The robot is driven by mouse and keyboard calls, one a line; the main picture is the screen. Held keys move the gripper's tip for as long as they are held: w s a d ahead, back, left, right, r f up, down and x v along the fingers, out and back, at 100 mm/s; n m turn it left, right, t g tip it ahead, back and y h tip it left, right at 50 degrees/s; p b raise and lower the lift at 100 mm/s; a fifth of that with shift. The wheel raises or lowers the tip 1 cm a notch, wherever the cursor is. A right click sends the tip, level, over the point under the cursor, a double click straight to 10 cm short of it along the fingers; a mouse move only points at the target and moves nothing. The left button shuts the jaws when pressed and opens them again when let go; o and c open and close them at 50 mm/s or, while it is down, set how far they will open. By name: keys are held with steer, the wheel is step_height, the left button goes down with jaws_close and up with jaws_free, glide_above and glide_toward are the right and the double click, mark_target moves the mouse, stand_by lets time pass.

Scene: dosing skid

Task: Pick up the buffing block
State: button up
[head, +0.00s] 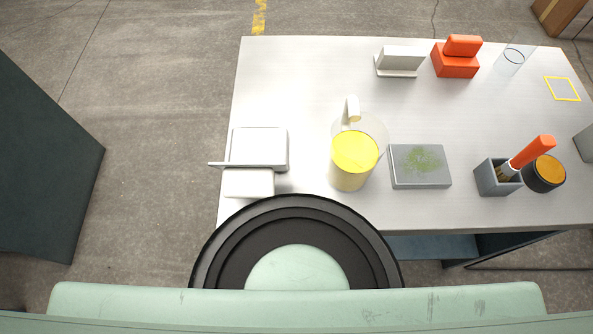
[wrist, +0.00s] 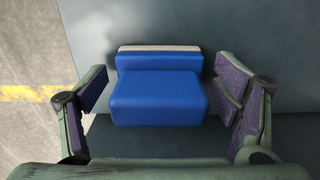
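A blue block with a thin pale strip along its far edge, which looks like the buffing block (wrist: 157,96), is in the middle of the wrist view. It has a raised, stepped shape and is on or just above a grey surface. My gripper (wrist: 162,84) is open, with one purple-padded finger on each side of the block. The head view shows neither this blue block nor my gripper.
In the head view, a pale table (head: 300,80) holds a jug of yellow liquid (head: 354,160), a grey pad (head: 420,166), an orange block (head: 456,62), a brush in a grey holder (head: 497,178) and a clear beaker (head: 514,58). A dark cabinet (head: 45,165) stands left.

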steer(key=c, duration=1.1)
steer(key=shift+c, duration=0.2)
step_height(320, 180, up, 10)
steer(key=shift+r, duration=0.1)
steer(key=o, duration=0.7)
steer(key=c, duration=0.5)
